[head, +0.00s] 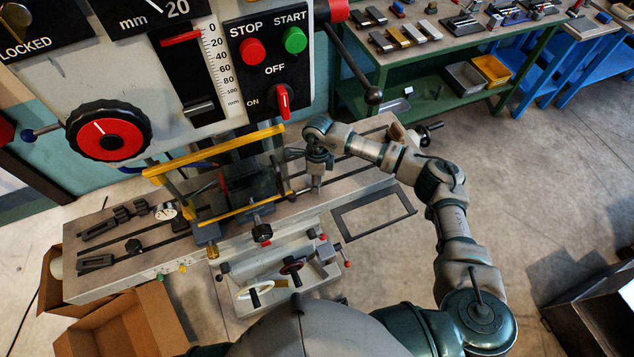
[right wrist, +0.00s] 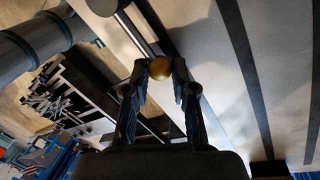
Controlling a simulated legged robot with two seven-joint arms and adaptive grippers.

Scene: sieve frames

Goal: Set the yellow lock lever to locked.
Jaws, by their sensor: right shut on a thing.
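My right gripper (head: 316,182) is low over the grey slotted machine table, right of the yellow-barred frame (head: 215,150). In the right wrist view its two fingers (right wrist: 160,72) are closed on a round yellow-gold knob (right wrist: 160,69). At the head view's top left, a black plate (head: 35,38) reading LOCKED carries a brass-coloured part (head: 14,22), cut by the picture edge. My left gripper is not in view.
The machine panel (head: 265,50) with STOP and START buttons stands behind the table. A black lever with a ball end (head: 372,95) hangs from it near my right arm. Handwheels (head: 290,266) project at the table's front. A green bench (head: 450,60) stands behind right. Open floor lies right.

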